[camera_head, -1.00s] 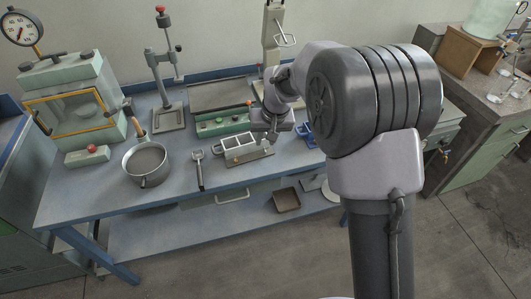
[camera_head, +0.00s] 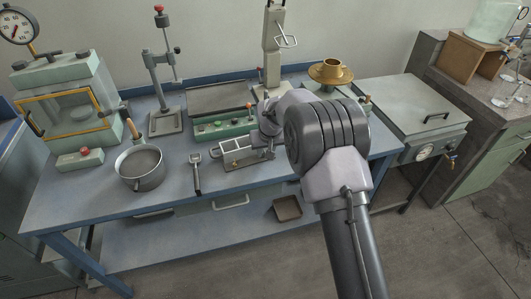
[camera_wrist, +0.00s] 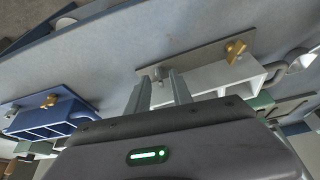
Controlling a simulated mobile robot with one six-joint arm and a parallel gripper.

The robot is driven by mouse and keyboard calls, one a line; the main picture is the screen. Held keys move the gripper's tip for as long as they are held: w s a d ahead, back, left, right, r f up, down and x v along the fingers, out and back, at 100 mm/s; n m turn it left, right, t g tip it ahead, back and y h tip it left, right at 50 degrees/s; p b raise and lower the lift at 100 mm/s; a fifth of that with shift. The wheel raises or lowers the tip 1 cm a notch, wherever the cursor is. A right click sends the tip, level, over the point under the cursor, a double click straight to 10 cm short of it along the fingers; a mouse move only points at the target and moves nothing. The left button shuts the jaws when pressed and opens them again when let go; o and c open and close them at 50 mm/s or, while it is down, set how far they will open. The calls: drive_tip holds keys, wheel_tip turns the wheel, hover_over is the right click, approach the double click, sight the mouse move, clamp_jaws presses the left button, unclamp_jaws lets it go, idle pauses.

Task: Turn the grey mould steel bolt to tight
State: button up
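The grey mould (camera_head: 236,154) lies on its plate near the front middle of the bench, and its pale side also shows in the wrist view (camera_wrist: 215,77). The grey steel bolt (camera_wrist: 158,72) sits at the end of the mould by the plate edge. My gripper (camera_wrist: 159,77) is open, pointing at the bolt, with its fingertips apart on either side of it in that view. I cannot tell if they touch it. A brass wing screw (camera_wrist: 235,50) is at the mould's other end. In the head view my wrist (camera_head: 268,142) is at the mould's right end and the bolt is hidden.
A blue mould (camera_wrist: 50,120) with a brass screw lies nearby. A metal pot (camera_head: 141,168) and a scraper (camera_head: 197,175) lie left of the grey mould. A green box (camera_head: 222,127) stands behind it. A brass cup (camera_head: 331,70) and a lidded bath (camera_head: 415,105) are at right.

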clamp_jaws()
drive_tip(key=m, duration=0.1)
drive_tip(key=m+h+b, duration=0.1)
drive_tip(key=m, duration=0.1)
drive_tip(key=shift+a+f, duration=0.15)
drive_tip(key=shift+a, duration=0.1)
drive_tip(key=shift+m+h, duration=0.4)
drive_tip(key=shift+m, duration=0.3)
unclamp_jaws()
drive_tip(key=shift+r, duration=0.2)
